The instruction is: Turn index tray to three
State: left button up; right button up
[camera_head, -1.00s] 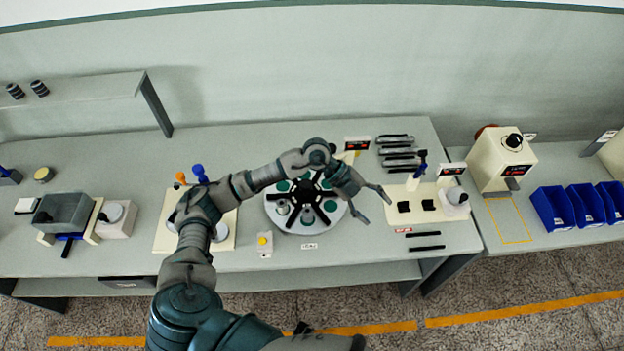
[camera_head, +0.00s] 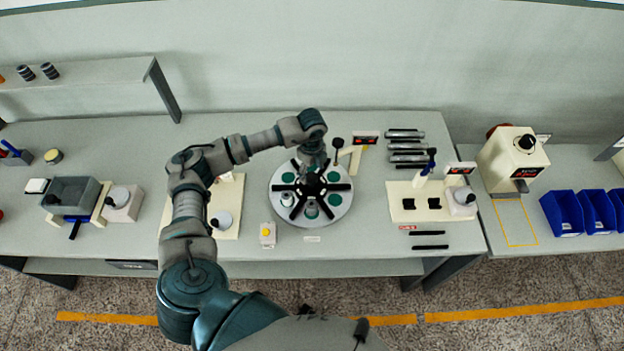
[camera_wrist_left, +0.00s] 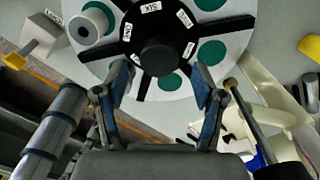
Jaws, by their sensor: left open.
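The index tray (camera_head: 341,206) is a round white disc with green spots and black spokes on the bench. In the left wrist view the tray (camera_wrist_left: 240,15) has a black hub with small white labels, SIX and FIVE among them, and a round black knob (camera_wrist_left: 157,56) in the middle. My left gripper (camera_head: 313,172) is over the far side of the tray, close to the hub. In the left wrist view my left gripper (camera_wrist_left: 160,82) is open, its fingers apart on either side of the knob; I cannot tell whether they touch it. My right gripper is out of view.
A white spool (camera_wrist_left: 88,25) sits on the tray. A small box with a yellow button (camera_head: 267,234) stands front left of the tray. A red display (camera_head: 366,138) and grey rods (camera_head: 405,146) are behind right. A cream fixture board (camera_head: 400,212) lies to the right.

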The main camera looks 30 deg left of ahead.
aim_at(311, 176)
pick_arm(q)
notch_tip(311, 176, down, 6)
jog(key=shift+a, duration=0.15)
grip_shut()
dwell(0.3)
